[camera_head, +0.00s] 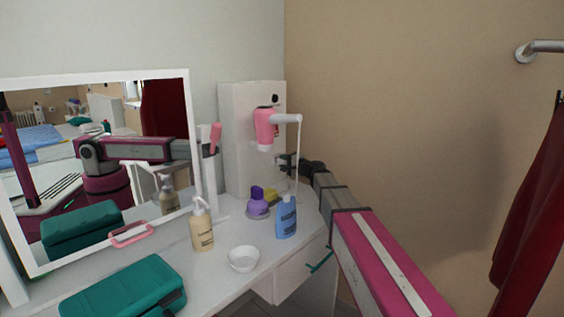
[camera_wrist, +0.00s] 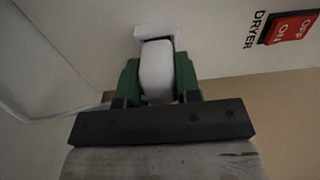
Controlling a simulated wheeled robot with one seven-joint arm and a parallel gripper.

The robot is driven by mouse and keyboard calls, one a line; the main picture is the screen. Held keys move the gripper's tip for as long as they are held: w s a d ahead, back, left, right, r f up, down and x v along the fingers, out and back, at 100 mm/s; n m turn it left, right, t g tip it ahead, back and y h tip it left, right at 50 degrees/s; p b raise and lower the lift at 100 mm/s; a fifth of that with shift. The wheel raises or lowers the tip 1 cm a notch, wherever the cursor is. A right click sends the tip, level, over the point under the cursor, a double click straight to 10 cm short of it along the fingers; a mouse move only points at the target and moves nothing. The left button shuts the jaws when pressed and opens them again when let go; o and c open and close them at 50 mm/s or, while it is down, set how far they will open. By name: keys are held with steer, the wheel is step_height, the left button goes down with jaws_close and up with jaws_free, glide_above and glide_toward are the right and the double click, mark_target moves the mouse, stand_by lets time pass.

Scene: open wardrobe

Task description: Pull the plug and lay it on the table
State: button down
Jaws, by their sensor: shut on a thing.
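My gripper (camera_wrist: 157,82) is shut on the white plug (camera_wrist: 157,68) in the wrist view, with one green fingertip on each side. The plug's far end meets a small white socket plate (camera_wrist: 154,32) on the white panel. I cannot tell how far the plug sits in the socket. In the head view my gripper (camera_head: 286,161) is beside the white panel (camera_head: 237,125), below the pink hair dryer (camera_head: 265,127); the plug is too small to make out there. A pale cord (camera_head: 297,155) hangs from the dryer's handle. The white table (camera_head: 215,278) stands below.
A mirror (camera_head: 105,170) stands at the left. A red DRYER switch (camera_wrist: 289,28) is near the plug.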

steer(key=shift+v, duration=1.05)
stand_by(1.1)
steer(key=v, duration=0.4)
stand_by(0.7)
steer(key=shift+a, duration=0.1)
